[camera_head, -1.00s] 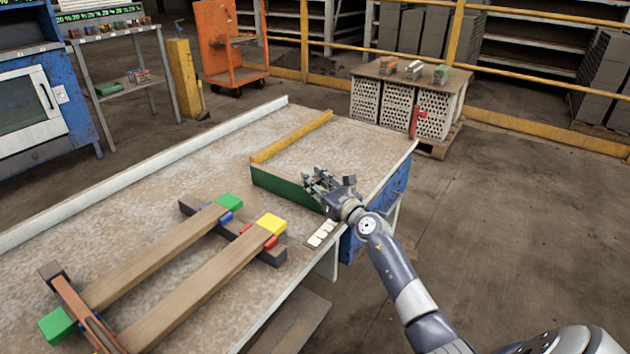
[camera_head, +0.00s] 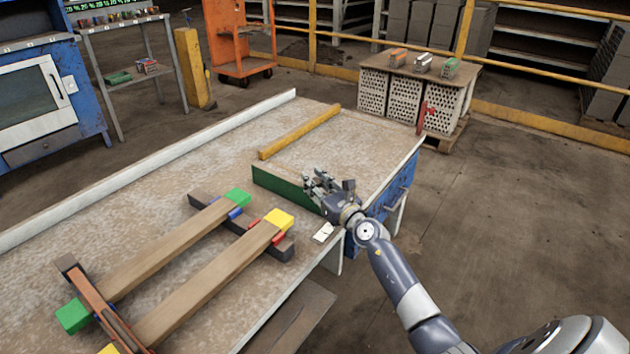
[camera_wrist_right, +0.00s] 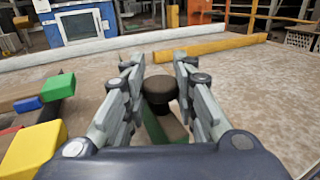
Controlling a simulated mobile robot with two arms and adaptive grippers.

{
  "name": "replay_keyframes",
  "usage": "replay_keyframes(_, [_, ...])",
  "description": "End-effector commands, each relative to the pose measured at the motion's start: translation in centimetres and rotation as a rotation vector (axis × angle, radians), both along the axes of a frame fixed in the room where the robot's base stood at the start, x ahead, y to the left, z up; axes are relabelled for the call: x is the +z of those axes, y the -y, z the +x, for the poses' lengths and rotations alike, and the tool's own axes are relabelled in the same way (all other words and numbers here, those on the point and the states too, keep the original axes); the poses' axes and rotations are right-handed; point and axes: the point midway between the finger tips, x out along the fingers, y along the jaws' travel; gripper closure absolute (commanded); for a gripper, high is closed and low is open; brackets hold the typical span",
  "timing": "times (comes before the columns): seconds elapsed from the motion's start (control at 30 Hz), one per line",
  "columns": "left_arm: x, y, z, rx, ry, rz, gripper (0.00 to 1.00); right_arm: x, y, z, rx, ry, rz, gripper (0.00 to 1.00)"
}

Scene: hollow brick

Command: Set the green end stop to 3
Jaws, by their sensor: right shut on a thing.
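The green end stop (camera_head: 280,185) is a long low bar lying across the table near its right part. My right gripper (camera_head: 320,183) is at the right end of this bar, over the table's front edge. In the right wrist view my fingers (camera_wrist_right: 158,88) are closed around a dark round knob (camera_wrist_right: 160,90), with the green bar (camera_wrist_right: 153,127) below it. A white label strip (camera_head: 323,232) lies by the table edge beside my wrist; most of it is hidden and I cannot read numbers on it. My left gripper is not in view.
A yellow bar (camera_head: 300,132) lies behind the end stop. A wooden frame with green, yellow and blue blocks (camera_head: 230,255) lies on the table to the left. A white rail (camera_head: 150,170) runs along the far edge. A brick stack (camera_head: 410,100) stands beyond.

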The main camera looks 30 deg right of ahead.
Motion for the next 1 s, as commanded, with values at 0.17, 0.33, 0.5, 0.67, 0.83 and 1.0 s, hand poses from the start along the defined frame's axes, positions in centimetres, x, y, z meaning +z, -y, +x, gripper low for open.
replay_keyframes(0.17, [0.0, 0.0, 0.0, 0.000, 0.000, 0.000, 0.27, -0.3, 0.2, -0.1, -0.003, -0.005, -0.001, 0.54])
replay_keyframes(0.33, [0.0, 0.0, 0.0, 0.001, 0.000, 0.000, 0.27, -0.2, 0.1, -0.1, -0.002, -0.003, -0.001, 0.54])
replay_keyframes(0.5, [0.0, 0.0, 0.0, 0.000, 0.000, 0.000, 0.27, -0.2, 0.1, -0.2, -0.001, -0.002, 0.000, 0.54])
replay_keyframes(0.67, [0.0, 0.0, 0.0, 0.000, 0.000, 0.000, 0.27, -0.2, 0.1, -1.6, -0.002, -0.002, 0.000, 0.54])
replay_keyframes(0.83, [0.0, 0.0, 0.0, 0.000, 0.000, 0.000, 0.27, -0.3, 0.1, -4.8, -0.002, -0.005, -0.002, 0.54])
replay_keyframes(1.0, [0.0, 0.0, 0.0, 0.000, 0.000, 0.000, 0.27, -0.3, 0.2, -8.2, -0.003, -0.005, -0.002, 0.54])
